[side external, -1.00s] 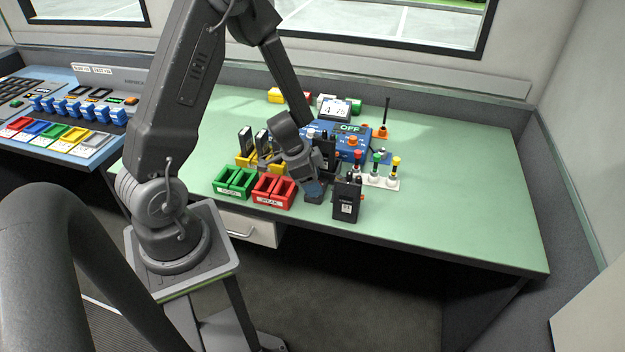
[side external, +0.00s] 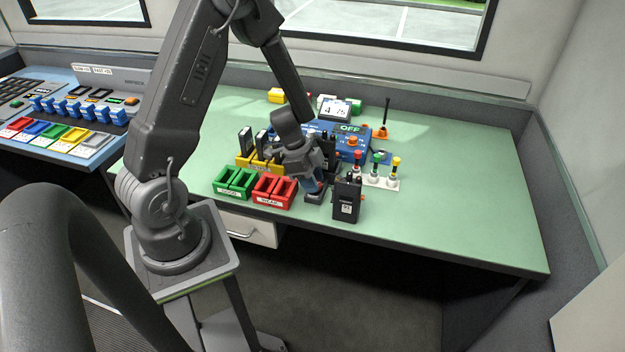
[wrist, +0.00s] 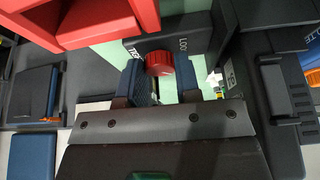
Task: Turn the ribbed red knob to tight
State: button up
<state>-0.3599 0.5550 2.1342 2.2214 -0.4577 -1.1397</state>
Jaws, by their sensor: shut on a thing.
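In the wrist view the ribbed red knob (wrist: 159,63) sits on a dark block (wrist: 200,30). The block has a partly visible white label starting "LOO" to the right of the knob and a cut-off label to its left. My gripper (wrist: 159,74) has its two blue-padded fingers on either side of the knob and is shut on it. In the side view my gripper (side external: 316,188) is low at the block near the table's front edge, and it hides the knob. No pointer mark on the knob can be made out.
Red bins (side external: 272,203) and green bins (side external: 233,193) stand just left of my gripper. A black handheld radio (side external: 346,204) stands close on its right. A blue box (side external: 352,148) is behind. The table's right side (side external: 460,200) is clear.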

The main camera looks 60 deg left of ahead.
jog(key=o, duration=0.9)
jog(key=v, duration=1.3)
jog(key=shift+r, duration=0.4)
jog(key=shift+o, duration=0.2)
